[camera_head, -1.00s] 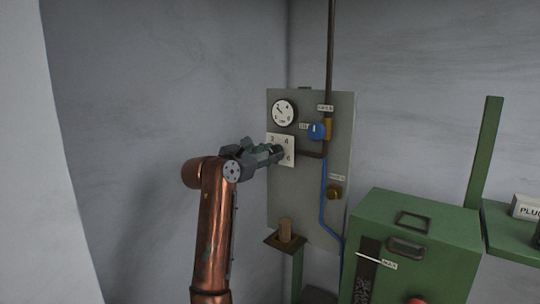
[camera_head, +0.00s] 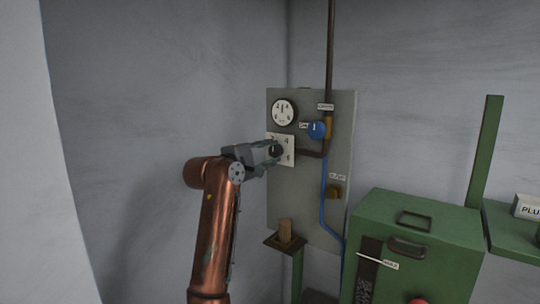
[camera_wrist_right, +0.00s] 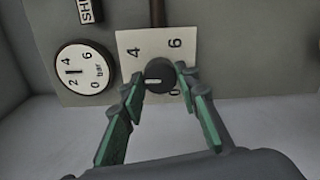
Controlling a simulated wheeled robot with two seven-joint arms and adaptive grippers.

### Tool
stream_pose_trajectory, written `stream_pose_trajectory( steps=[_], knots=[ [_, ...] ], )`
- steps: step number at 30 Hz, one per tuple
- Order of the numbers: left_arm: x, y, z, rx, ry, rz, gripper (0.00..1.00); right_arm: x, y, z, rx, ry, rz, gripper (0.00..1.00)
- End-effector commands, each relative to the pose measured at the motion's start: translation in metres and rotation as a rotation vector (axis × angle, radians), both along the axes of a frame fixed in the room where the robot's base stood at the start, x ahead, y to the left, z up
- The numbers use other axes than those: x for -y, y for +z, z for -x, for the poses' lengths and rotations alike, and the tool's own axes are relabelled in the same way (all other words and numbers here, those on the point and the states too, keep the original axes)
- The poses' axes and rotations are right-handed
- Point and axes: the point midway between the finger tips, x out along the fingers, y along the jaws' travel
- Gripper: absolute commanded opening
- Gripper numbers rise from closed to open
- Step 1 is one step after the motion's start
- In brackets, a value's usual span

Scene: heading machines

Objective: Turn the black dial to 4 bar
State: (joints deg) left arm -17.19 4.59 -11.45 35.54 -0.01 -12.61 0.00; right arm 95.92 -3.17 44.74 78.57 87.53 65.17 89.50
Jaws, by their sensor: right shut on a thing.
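The black dial (camera_wrist_right: 160,74) sits on a white plate (camera_wrist_right: 128,42) marked 4, 6 and 0 in the wrist view; the 2 is not visible there. Its white mark points left in that view, below the 4. My right gripper (camera_wrist_right: 160,88) has its green-padded fingers on either side of the dial, shut on it. In the head view the gripper (camera_head: 273,151) covers part of the dial and plate. The round gauge (camera_head: 283,112) has its needle about straight up; in the wrist view it lies between 2 and 4. My left gripper is not in view.
The grey panel (camera_head: 342,210) also carries a blue knob (camera_head: 317,130), a brass fitting (camera_head: 334,191) and pipes. A small shelf with a brown block (camera_head: 285,230) is below. A green machine (camera_head: 420,225) stands at the right. The space left of my right arm is clear.

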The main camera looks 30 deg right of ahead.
Motion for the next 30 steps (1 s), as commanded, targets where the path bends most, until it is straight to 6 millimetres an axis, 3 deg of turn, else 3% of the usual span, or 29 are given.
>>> stream_pose_trajectory(
  steps=[15, 30],
  knots=[
    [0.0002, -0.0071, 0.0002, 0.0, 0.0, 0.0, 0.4, 0.0003, -0.0018, 0.0006, 0.418, -0.002, -0.173, 0.05],
    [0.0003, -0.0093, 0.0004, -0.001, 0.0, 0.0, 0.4, 0.0004, -0.0028, 0.0003, 0.596, -0.002, -0.25, 0.05]
  ],
)
